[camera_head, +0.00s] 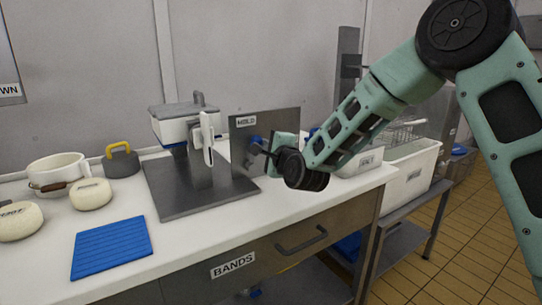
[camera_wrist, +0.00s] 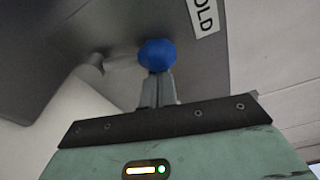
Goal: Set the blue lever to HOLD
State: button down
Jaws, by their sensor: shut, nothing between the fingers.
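The blue lever's round knob (camera_wrist: 157,55) is in the upper middle of the wrist view. A grey rod runs left from it to a round boss on the metal panel (camera_wrist: 120,25). In the head view the blue knob (camera_head: 255,142) is partly hidden by my gripper, below the HOLD label (camera_head: 246,122) on the upright panel (camera_head: 285,121). In the wrist view part of the label (camera_wrist: 203,15) shows right of the knob. My gripper (camera_head: 264,151) is shut and empty. Its fingertips (camera_wrist: 157,76) are right at the knob; I cannot tell if they touch.
A device with a white handle (camera_head: 207,138) stands left of the panel on a steel plate (camera_head: 178,201). A blue mat (camera_head: 112,247), a white pot (camera_head: 58,173), cheeses (camera_head: 91,194) and a yellow-handled weight (camera_head: 121,160) are further left. White tubs (camera_head: 408,174) stand right.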

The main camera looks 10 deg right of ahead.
jog(key=shift+s+a+r+n+b, duration=0.15)
jog(key=shift+a+r+n+b, duration=0.05)
jog(key=shift+a+n+b, duration=0.2)
jog(key=shift+s+a+r+n+b, duration=0.1)
jog(key=shift+a+r+n+b, duration=0.05)
jog(key=shift+a+n+b, duration=0.2)
jog(key=shift+a+r, duration=0.1)
jog(key=shift+a, duration=0.1)
jog(key=shift+s, duration=0.15)
